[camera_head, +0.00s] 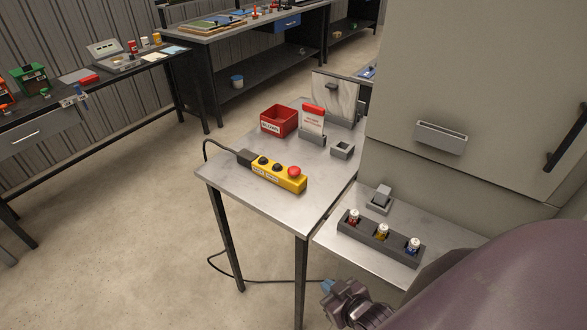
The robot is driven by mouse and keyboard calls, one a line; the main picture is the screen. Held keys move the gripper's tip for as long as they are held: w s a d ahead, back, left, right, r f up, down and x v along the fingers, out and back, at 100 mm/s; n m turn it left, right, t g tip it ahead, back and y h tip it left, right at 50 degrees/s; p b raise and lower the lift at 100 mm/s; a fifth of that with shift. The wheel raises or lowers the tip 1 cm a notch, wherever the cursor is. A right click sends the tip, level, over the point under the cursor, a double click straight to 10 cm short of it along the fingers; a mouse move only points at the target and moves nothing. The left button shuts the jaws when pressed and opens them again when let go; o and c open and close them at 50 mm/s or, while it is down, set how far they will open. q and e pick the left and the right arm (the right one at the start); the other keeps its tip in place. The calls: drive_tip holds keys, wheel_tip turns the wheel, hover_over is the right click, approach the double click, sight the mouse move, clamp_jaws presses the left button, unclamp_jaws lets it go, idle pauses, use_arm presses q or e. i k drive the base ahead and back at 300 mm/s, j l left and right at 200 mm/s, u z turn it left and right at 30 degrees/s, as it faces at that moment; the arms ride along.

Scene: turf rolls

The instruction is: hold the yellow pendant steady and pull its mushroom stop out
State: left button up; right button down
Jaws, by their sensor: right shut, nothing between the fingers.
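The yellow pendant (288,183) lies on the small grey metal table, its long side running from back left to front right. Its red mushroom stop (294,171) is at the right end, beside two black buttons. A black cable leaves the pendant's left end and hangs over the table's left edge. My right gripper (327,286) is low at the bottom of the view, below and to the right of the pendant, apart from it. Its bluish fingertips are shut and empty. My left gripper is out of view.
A red bin (279,121), a red-and-white card in a holder (313,119) and a small grey square holder (342,149) stand behind the pendant. A grey rack (368,240) with three capped bottles is on the shelf at right. A large cabinet (470,80) rises behind it.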

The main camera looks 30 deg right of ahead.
sight(294, 171)
drive_tip(key=k, duration=0.35)
drive_tip(key=k+z, duration=0.15)
drive_tip(key=z, duration=0.25)
drive_tip(key=k+z, duration=0.15)
drive_tip(key=z, duration=1.6)
drive_tip(key=i+j, duration=0.1)
drive_tip(key=j, duration=0.55)
drive_tip(key=i+j, duration=0.15)
drive_tip(key=j, duration=0.55)
drive_tip(key=i+j, duration=0.1)
drive_tip(key=j, duration=0.55)
drive_tip(key=i+j+z, duration=0.1)
drive_tip(key=j, duration=0.6)
drive_tip(key=i+j, duration=0.1)
drive_tip(key=j, duration=0.55)
